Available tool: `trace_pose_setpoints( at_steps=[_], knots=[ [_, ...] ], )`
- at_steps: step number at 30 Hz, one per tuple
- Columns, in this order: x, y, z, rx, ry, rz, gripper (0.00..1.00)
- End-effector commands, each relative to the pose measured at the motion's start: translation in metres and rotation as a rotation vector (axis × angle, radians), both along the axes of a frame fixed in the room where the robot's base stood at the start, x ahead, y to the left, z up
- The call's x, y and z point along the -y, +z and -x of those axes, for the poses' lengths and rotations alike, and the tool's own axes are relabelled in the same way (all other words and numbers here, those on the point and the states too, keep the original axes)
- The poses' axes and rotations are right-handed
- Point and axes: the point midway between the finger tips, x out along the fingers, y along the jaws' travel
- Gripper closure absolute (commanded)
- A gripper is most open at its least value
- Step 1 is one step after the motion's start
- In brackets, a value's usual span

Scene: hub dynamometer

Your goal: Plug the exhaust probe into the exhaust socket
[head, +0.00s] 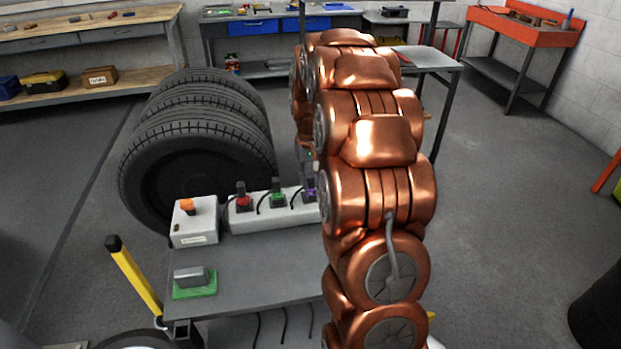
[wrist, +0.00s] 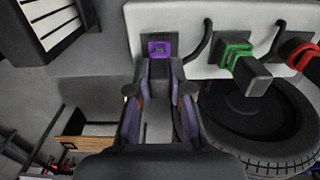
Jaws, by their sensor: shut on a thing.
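In the wrist view my gripper (wrist: 160,76) is shut on a dark grey block-shaped probe (wrist: 161,67), which I take to be the exhaust probe. It points at the purple socket (wrist: 158,46) on the white socket strip (wrist: 197,18). The probe's front end overlaps the purple socket; I cannot tell whether it is seated or just in front. In the head view the purple socket (head: 311,190) shows at the right end of the strip (head: 246,216), partly behind my copper arm. My gripper is mostly hidden there.
Green (head: 278,199) and red (head: 242,203) sockets with dark plugs sit left of the purple one. A white box with an orange knob (head: 188,207) and a grey block on a green pad (head: 195,292) stand on the grey bench (head: 260,265). Large tyres (head: 195,150) stand behind.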

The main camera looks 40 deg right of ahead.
Motion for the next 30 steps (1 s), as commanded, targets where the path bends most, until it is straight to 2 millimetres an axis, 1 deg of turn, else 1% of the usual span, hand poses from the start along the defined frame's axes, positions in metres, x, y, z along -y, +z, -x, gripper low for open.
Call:
trace_pose_setpoints(
  at_steps=[21,30],
  knots=[
    [0.0,0.011,0.0,0.001,0.0,0.0,1.0],
    [0.0,0.012,0.0,0.0,0.0,0.0,1.0]
  ],
)
